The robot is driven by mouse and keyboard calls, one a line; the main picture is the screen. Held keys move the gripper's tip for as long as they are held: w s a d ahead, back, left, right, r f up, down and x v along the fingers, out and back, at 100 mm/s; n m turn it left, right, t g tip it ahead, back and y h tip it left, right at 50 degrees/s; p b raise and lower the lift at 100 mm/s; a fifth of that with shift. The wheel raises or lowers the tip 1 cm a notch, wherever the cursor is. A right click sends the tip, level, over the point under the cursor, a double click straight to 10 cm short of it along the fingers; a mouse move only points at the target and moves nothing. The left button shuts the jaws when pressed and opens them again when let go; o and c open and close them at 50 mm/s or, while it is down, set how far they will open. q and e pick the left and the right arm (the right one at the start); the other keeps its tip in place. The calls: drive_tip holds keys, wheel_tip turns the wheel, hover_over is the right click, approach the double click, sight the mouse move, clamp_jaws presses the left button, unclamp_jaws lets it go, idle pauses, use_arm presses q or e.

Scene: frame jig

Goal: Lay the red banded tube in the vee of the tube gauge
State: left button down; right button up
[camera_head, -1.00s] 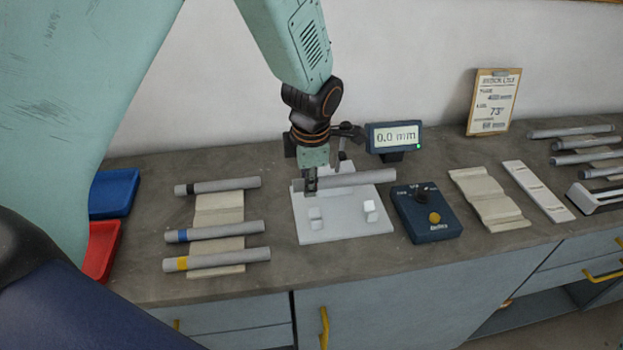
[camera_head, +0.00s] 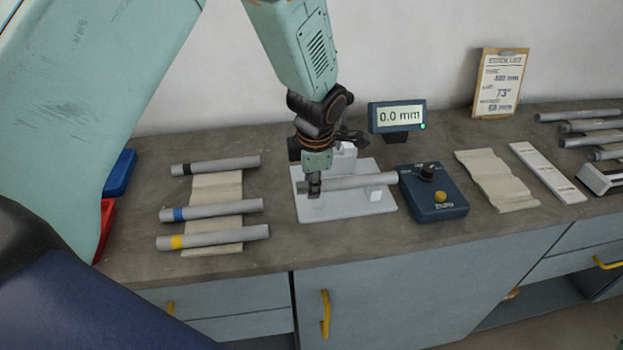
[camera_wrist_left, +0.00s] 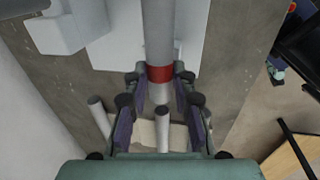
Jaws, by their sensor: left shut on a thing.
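My left gripper (camera_head: 315,188) is shut on the red banded tube near its left end. The grey tube (camera_head: 360,182) lies level across the tube gauge, its right end by the blue box. In the left wrist view, the tube's red band (camera_wrist_left: 160,73) shows at the fingertips (camera_wrist_left: 165,88). The tube gauge is a white plate (camera_head: 345,210) with small vee blocks; the right block (camera_head: 376,193) shows just below the tube, and the left one is mostly hidden by the gripper. I cannot tell whether the tube touches the vees.
A blue control box (camera_head: 432,192) stands close to the tube's right end. A display (camera_head: 399,116) behind reads 0.0 mm. Blue (camera_head: 121,172) and red bins are partly hidden by my arm.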

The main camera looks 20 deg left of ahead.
use_arm(q)
drive_tip(key=shift+w+f, duration=0.1)
drive_tip(key=shift+f, duration=0.4)
drive_tip(key=shift+s+a, duration=0.1)
drive_tip(key=shift+s, duration=0.3)
drive_tip(key=shift+f, duration=0.1)
drive_tip(key=c, duration=1.2)
unclamp_jaws()
drive_tip(key=shift+w, duration=0.1)
drive_tip(key=shift+o, duration=0.9)
drive_tip(key=shift+w+a+f, duration=0.15)
drive_tip(key=shift+w+f, duration=0.05)
drive_tip(key=shift+w, duration=0.15)
drive_tip(key=shift+r, duration=0.1)
drive_tip(key=shift+s+r, duration=0.15)
